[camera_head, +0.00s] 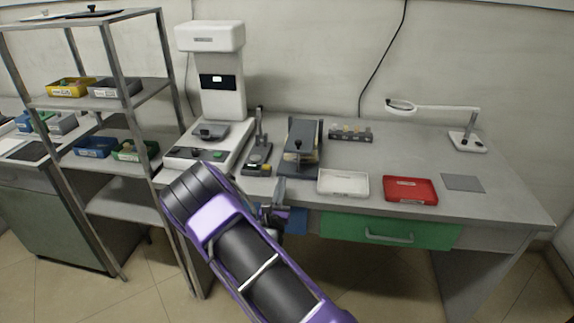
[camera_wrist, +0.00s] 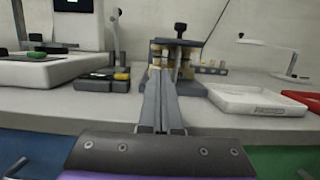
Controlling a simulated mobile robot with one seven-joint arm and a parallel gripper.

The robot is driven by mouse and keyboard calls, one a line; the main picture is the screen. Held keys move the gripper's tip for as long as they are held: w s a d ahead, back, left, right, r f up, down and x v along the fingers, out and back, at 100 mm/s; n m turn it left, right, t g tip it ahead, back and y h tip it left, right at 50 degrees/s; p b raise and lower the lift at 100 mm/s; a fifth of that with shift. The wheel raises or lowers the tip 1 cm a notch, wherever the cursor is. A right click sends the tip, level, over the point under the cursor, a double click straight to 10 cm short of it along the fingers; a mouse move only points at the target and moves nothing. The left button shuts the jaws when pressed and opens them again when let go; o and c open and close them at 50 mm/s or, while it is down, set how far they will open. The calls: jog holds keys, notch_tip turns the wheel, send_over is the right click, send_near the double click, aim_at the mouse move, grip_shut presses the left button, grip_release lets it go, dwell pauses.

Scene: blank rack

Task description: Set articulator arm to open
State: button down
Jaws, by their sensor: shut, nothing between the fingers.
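The articulator (camera_head: 303,147) is a dark grey device on the bench, with beige blocks between its upper plate and base. In the wrist view the articulator (camera_wrist: 187,50) stands straight ahead, with a black knob on a post at its top. Its upper arm looks lowered over the beige blocks. My gripper (camera_head: 281,182) is at the bench's front edge, just in front of the articulator. In the wrist view my gripper (camera_wrist: 162,72) has its fingers together, empty, pointing at the articulator and hiding part of its lower front. I cannot tell whether they touch it.
A small black stand (camera_head: 258,158) and a white machine (camera_head: 212,75) are to the left. A white tray (camera_head: 343,184) and red tray (camera_head: 410,190) lie to the right. A small rack (camera_head: 351,133) and magnifier lamp (camera_head: 467,140) are farther back. A metal shelf (camera_head: 140,95) stands left.

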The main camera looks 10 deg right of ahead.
jog(key=x, duration=0.9)
jog(key=shift+w+d+r+b, duration=0.15)
jog(key=shift+w+b, duration=0.15)
jog(key=shift+b, duration=0.05)
jog(key=shift+r, duration=0.1)
